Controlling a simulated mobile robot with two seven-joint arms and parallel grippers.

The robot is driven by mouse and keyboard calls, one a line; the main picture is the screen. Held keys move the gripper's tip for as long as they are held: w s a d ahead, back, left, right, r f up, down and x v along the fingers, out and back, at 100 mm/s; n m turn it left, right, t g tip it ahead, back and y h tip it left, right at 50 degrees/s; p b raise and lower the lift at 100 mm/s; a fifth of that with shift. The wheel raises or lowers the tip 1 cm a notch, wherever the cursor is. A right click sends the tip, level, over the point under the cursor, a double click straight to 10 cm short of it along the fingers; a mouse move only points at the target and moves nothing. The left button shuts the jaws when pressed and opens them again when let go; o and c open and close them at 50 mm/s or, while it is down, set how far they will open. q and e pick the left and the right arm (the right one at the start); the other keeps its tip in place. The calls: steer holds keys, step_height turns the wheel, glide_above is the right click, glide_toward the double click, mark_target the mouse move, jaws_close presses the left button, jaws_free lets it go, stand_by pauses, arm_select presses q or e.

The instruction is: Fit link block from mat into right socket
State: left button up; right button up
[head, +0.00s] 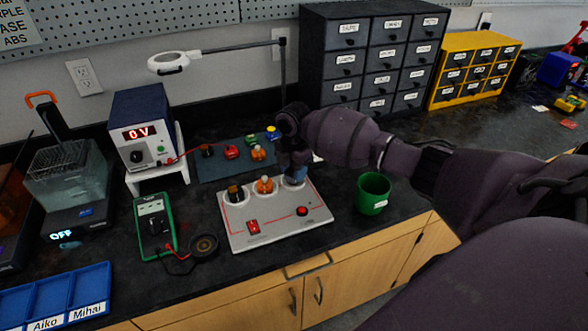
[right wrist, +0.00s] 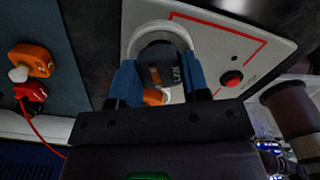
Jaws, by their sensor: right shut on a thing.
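My right gripper (head: 295,172) points down at the right socket of the pale socket board (head: 262,228). In the right wrist view its two blue fingers (right wrist: 161,78) are shut on a dark, labelled link block (right wrist: 169,68). The white ring of the right socket (right wrist: 140,38) shows around the block; I cannot tell how deep the block sits. The left socket holds a dark and yellow block (head: 235,193) and the middle one an orange block (head: 265,185). The blue-grey mat (head: 211,172) behind the board carries several blocks. My left gripper is out of view.
A green cup (head: 373,194) stands right of the board. A green multimeter (head: 155,226) and a power supply (head: 145,130) reading 0 V stand to the left. Drawer cabinets (head: 375,60) stand behind. A magnifier lamp (head: 172,62) reaches over the bench.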

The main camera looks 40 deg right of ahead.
mark_target(293, 171)
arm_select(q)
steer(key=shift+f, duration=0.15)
arm_select(e)
steer(key=shift+f, duration=0.6)
stand_by(0.4)
steer(key=o, duration=0.6)
steer(key=shift+w+r, duration=0.1)
steer(key=shift+r, duration=0.6)
steer(key=shift+r+p, duration=1.5)
steer(key=shift+r, duration=0.4)
steer(key=shift+r+p, duration=1.6)
steer(key=shift+r, duration=0.55)
arm_select(q)
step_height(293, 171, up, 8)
steer(key=p, duration=0.1)
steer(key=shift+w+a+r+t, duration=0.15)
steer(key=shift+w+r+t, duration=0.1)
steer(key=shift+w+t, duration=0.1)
arm_select(e)
steer(key=shift+r, duration=0.8)
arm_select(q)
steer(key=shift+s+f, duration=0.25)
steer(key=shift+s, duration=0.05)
